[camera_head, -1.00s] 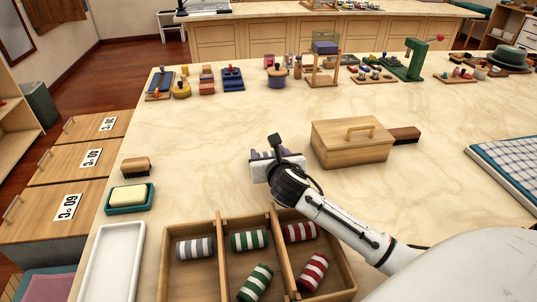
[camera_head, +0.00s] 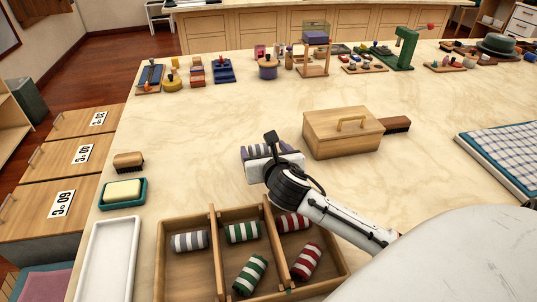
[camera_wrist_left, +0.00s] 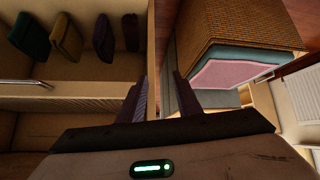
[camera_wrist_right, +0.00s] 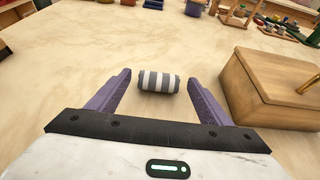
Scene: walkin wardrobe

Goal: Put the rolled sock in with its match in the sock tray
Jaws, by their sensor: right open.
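A rolled grey-and-white striped sock (camera_wrist_right: 158,82) lies on the table, just ahead of and between the fingertips of my right gripper (camera_wrist_right: 157,85). This gripper, also in the head view (camera_head: 268,150), is open, with a gap visible on each side of the sock. The wooden sock tray (camera_head: 163,262) is at the front of the table. Its left compartment holds a grey-and-white sock (camera_head: 190,242), its middle one green-and-white socks (camera_head: 242,232) and its right one red-and-white socks (camera_head: 307,262). My left gripper (camera_wrist_left: 160,82) is open and empty, away from the table top.
A lidded wooden box (camera_head: 343,138) stands right of my right gripper, with a brush (camera_head: 397,125) behind it. A white tray (camera_head: 108,260), soap dish (camera_head: 122,193) and small brush (camera_head: 128,161) line the left edge.

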